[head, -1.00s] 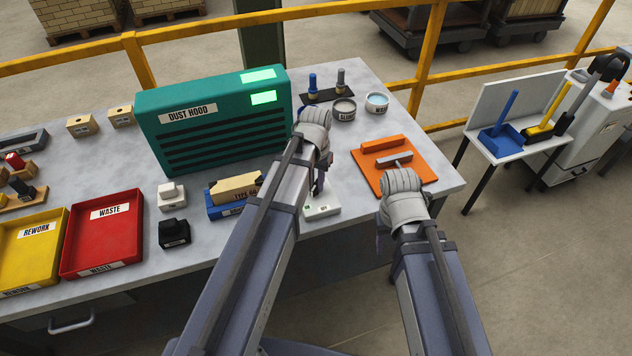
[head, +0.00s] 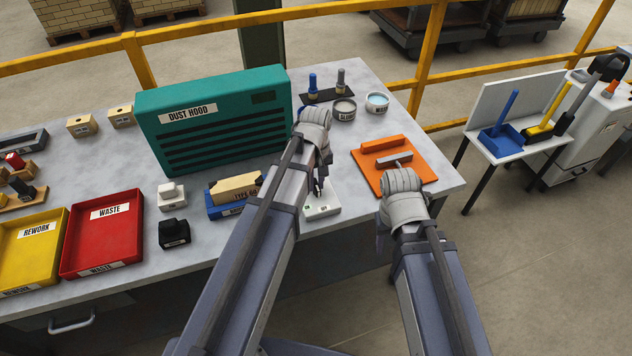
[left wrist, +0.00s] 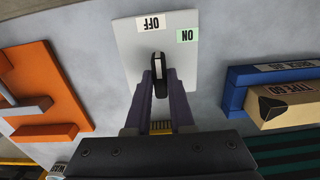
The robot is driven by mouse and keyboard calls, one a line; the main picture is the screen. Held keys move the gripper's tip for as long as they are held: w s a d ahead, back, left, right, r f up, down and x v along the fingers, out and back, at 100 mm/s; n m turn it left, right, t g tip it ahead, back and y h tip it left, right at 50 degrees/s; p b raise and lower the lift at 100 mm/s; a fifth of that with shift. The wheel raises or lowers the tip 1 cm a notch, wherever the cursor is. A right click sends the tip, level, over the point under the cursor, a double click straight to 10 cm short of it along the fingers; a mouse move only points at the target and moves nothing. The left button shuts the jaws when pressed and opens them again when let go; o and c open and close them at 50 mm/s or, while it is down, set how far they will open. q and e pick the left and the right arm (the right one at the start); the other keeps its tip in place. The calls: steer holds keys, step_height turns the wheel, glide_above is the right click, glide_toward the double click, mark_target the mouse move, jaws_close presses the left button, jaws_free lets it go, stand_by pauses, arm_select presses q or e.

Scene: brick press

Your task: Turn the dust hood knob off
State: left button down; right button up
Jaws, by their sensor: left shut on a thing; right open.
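The white switch plate (head: 328,211) lies on the bench in front of the green dust hood (head: 215,140). In the left wrist view the plate (left wrist: 127,45) carries an OFF label and a green ON label. The dark knob (left wrist: 160,68) stands on it, its far end turned towards OFF. My left gripper (head: 319,190) is shut on the knob, with its fingers (left wrist: 160,88) on either side of it. The hood's indicator panel is dark. My right gripper (head: 384,238) is open near the bench's front edge, largely hidden by its wrist.
Red (head: 72,255) and yellow trays sit at the left. Two small pots (head: 345,110) stand at the back.

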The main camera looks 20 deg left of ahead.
mark_target(316, 184)
stand_by(0.4)
arm_select(q)
steer(key=c, duration=0.8)
jaws_free()
steer(key=shift+r, duration=0.15)
step_height(316, 184, up, 8)
steer(key=p, duration=0.8)
steer(key=shift+f, duration=0.2)
